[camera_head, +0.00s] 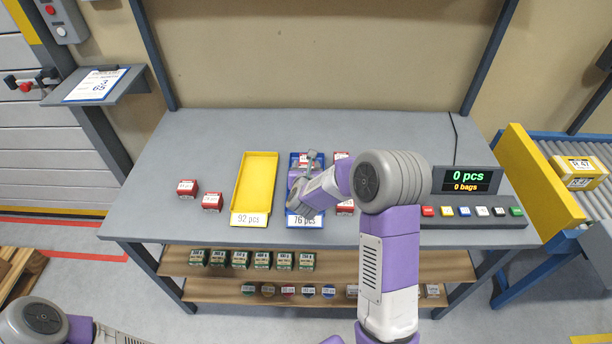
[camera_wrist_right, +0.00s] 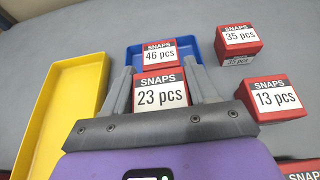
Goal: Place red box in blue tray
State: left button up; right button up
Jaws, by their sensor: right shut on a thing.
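The blue tray (camera_head: 321,156) lies mid-table, its front marked 76 pcs; my right arm covers much of it. In the right wrist view its rim (camera_wrist_right: 134,52) shows behind the gripper. A red box marked 46 pcs (camera_wrist_right: 159,54) sits in the tray's far part. My right gripper (camera_wrist_right: 160,70) is shut on a red box marked 23 pcs (camera_wrist_right: 160,97), over or in the near part of the tray. Whether this box touches the tray floor cannot be told. In the head view the right gripper (camera_head: 311,163) is over the tray. My left gripper is out of view.
A yellow tray (camera_head: 256,182) stands left of the blue one. Two red boxes (camera_head: 187,187) lie farther left. Red boxes marked 35 pcs (camera_wrist_right: 238,40) and 13 pcs (camera_wrist_right: 275,98) stand close right of the blue tray. A display (camera_head: 466,181) with buttons stands at the right.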

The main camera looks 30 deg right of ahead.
jog(key=shift+f+b, duration=0.35)
jog(key=shift+f, duration=1.15)
jog(key=shift+f, duration=0.15)
jog(key=o, duration=1.1)
jog(key=shift+r, duration=0.2)
jog(key=p+v, duration=0.1)
jog(key=v, duration=1.1)
